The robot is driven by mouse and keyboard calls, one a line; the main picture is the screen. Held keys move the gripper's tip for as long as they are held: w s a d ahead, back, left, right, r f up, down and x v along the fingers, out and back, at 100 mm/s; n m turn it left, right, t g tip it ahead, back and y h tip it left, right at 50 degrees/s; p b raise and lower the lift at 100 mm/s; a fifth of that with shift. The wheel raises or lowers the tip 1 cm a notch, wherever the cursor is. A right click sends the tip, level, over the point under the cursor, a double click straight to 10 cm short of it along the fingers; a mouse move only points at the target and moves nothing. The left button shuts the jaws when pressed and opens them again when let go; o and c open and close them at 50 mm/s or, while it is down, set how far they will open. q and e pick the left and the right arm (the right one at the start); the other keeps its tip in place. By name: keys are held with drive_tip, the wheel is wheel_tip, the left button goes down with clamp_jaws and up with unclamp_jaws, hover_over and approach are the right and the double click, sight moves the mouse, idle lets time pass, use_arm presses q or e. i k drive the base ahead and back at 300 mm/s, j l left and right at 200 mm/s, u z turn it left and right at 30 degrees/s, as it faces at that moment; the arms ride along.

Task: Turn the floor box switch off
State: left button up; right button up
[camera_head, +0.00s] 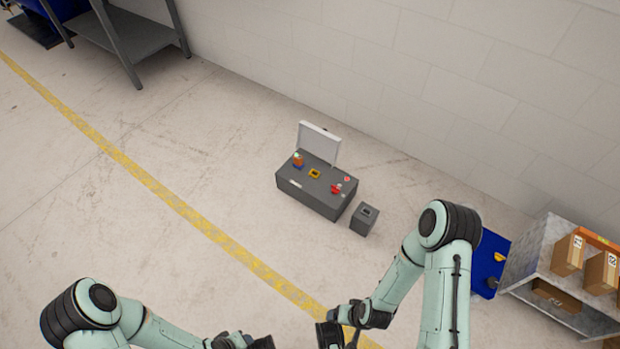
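A small grey box (362,221) stands on the floor near the wall, with a dark switch-like part (369,211) on its top. Its switch position is too small to tell. Just left of it is a larger dark grey box (310,199) with a raised pale lid or panel (319,143) behind it. On its top are an orange-and-blue part, a yellow part (314,174) and red parts (336,189). My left gripper (245,342) and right gripper (335,336) are at the bottom edge, well apart from both boxes. Their fingers are partly cut off.
A shelf (531,262) with cardboard boxes (567,254) stands at the right, beside a blue object (486,262). A grey metal table (133,38) is at the upper left. A yellow line (160,190) crosses the floor. Open floor lies before the boxes.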

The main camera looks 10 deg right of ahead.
sight(335, 189)
drive_tip(key=i+l, duration=0.2)
drive_tip(key=i, duration=0.4)
drive_tip(key=i+l, duration=0.15)
drive_tip(key=i, duration=0.45)
